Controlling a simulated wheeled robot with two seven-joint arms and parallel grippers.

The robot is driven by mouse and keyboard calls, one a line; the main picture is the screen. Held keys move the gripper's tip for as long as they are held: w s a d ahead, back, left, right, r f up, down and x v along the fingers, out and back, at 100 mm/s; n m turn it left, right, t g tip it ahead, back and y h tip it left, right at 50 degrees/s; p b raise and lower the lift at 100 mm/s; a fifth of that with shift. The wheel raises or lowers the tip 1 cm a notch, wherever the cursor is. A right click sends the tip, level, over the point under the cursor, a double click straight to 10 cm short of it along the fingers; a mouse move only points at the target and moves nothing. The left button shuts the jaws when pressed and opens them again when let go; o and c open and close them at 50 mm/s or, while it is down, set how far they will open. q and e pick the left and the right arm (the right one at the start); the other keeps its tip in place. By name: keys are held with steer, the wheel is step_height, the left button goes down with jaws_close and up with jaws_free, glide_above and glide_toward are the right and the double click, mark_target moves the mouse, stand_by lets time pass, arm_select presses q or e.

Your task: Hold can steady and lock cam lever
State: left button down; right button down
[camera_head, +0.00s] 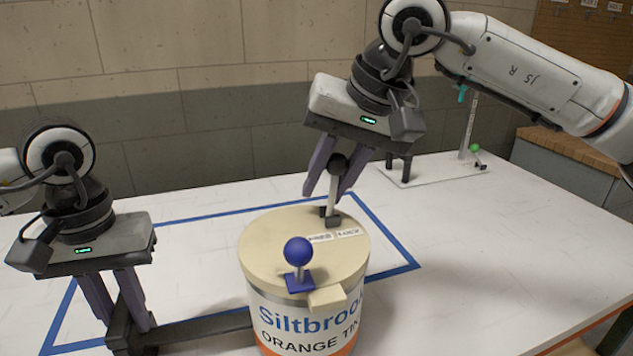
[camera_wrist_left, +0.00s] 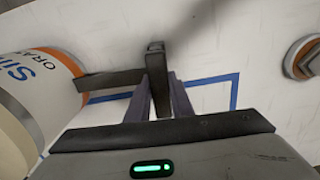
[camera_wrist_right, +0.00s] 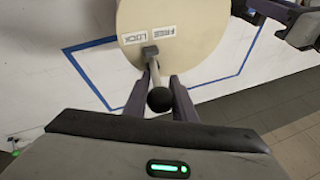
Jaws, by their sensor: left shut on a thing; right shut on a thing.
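The cream-lidded can (camera_head: 262,292), labelled Siltbrook and orange, stands upright on the white table. The cam lever (camera_head: 333,192), a grey rod with a black ball knob, stands up from a small block on the lid's far side. My right gripper (camera_head: 325,193) is shut on the lever near its knob. FREE and LOCK labels (camera_wrist_right: 148,35) lie on the lid beside the lever's base. My left gripper (camera_head: 128,325) is shut on the upright post of a dark bar handle (camera_head: 200,328), which reaches the can's left side. The left wrist view shows this handle (camera_wrist_left: 112,80).
A blue ball knob (camera_head: 298,251) stands on the lid's near side. Blue tape (camera_head: 400,267) outlines an area around the can. A stand with a green knob (camera_head: 475,149) is at the back right. The table right of the can is clear.

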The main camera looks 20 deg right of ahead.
steer(key=shift+d+f+m+t+y, duration=0.25)
steer(key=shift+d+y, duration=0.35)
steer(key=shift+y, duration=0.6)
steer(key=shift+d+f+m+t+y, duration=0.15)
steer(key=shift+d+m+y, duration=0.3)
steer(key=shift+y, duration=0.75)
steer(key=shift+d+f, duration=0.1)
steer(key=shift+d, duration=0.05)
steer(key=c, duration=1.5)
jaws_free()
steer(key=shift+o, duration=0.2)
